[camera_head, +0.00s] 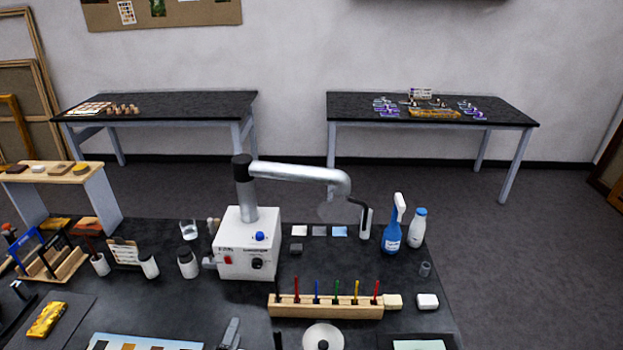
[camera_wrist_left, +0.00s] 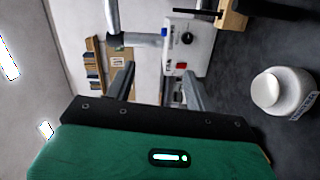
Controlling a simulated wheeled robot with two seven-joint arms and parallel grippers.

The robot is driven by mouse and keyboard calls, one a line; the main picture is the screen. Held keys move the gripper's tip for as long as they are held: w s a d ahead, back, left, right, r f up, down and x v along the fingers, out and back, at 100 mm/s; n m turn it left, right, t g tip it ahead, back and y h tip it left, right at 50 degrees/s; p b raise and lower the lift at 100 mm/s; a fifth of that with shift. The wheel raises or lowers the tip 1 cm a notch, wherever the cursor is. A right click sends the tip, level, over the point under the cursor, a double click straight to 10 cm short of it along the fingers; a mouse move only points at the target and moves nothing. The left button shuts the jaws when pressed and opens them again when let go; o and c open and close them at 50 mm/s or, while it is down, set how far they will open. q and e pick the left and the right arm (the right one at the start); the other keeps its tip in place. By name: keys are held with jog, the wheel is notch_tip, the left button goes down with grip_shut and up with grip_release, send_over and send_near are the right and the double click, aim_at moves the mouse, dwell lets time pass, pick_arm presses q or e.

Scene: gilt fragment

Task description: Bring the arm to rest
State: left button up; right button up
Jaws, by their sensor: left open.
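My left gripper (camera_head: 253,338) is low at the bottom edge of the head view, over the front of the black worktable (camera_head: 200,316). Only its finger ends show there. In the left wrist view my left gripper (camera_wrist_left: 158,85) is open, with its two fingers apart and nothing visible between them. Beyond the fingers, in that turned view, is the white fume extractor box (camera_wrist_left: 178,50), which also shows in the head view (camera_head: 237,265). The rest of my left arm is out of the head view. My right gripper is in neither view.
A wooden rack (camera_head: 325,310) with coloured tools and a round white dish (camera_head: 323,338) are right of the gripper. A gilt yellow piece (camera_head: 47,319) lies at left. A blue spray bottle (camera_head: 392,235) stands at right. A white jar (camera_wrist_left: 283,90) is close in the wrist view.

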pick_arm(q)
jog(key=s+d+f+m+g+h, duration=0.1)
jog(key=s+d+m+g+h, duration=0.25)
jog(key=s+m+g, duration=0.65)
jog(key=s+a+m+g+y, duration=0.4)
jog(key=s+a+m+y, duration=0.3)
jog(key=s, duration=0.7)
notch_tip(320, 180, down, 36)
jog(key=a+g+h+b, duration=0.1)
jog(key=h+b, duration=0.1)
jog(key=b, duration=0.4)
jog(key=s+a+f+b, duration=0.1)
jog(key=s+f+b, duration=0.2)
jog(key=s+f, duration=0.6)
jog(key=s+a+f+g+b, duration=0.1)
jog(key=s+a+f+b, duration=0.1)
jog(key=s+f, duration=0.8)
notch_tip(320, 180, down, 6)
jog(key=shift+s+a+f+m+y+b, duration=0.25)
jog(key=shift+m+y+b, duration=0.1)
jog(key=shift+m+b, duration=0.05)
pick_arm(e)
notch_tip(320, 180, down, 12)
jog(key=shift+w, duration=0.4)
